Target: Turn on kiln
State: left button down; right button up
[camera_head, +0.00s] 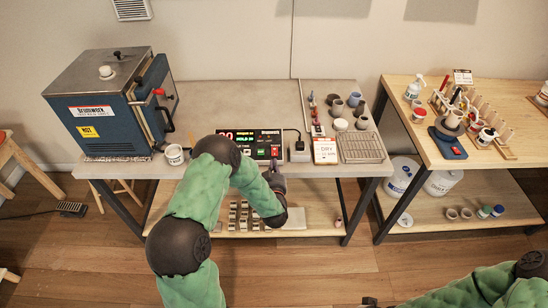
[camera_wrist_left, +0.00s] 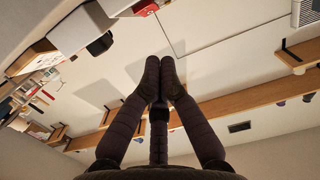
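The blue kiln (camera_head: 115,110) with a grey top stands at the left end of the bench, its red-knobbed latch on the right side. A black control panel (camera_head: 261,136) with red digits, green text and small coloured switches sits at the bench's front edge, right of the kiln. My left gripper (camera_head: 275,165) is just in front of the panel's lower right, partly hidden by my arm; contact cannot be told. In the left wrist view its dark fingertips (camera_wrist_left: 161,68) meet, with nothing between them. Only a dark tip of my right gripper (camera_head: 370,301) shows at the bottom edge.
A white mug (camera_head: 174,154) stands between kiln and panel. A wooden table (camera_head: 440,153) with tools stands further right.

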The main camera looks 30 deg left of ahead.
pick_arm(q)
jog(key=shift+f+v, duration=0.2)
jog(key=shift+v, duration=0.85)
jog(key=shift+f+v, duration=0.2)
jog(key=shift+v, duration=0.85)
jog(key=shift+d, duration=0.1)
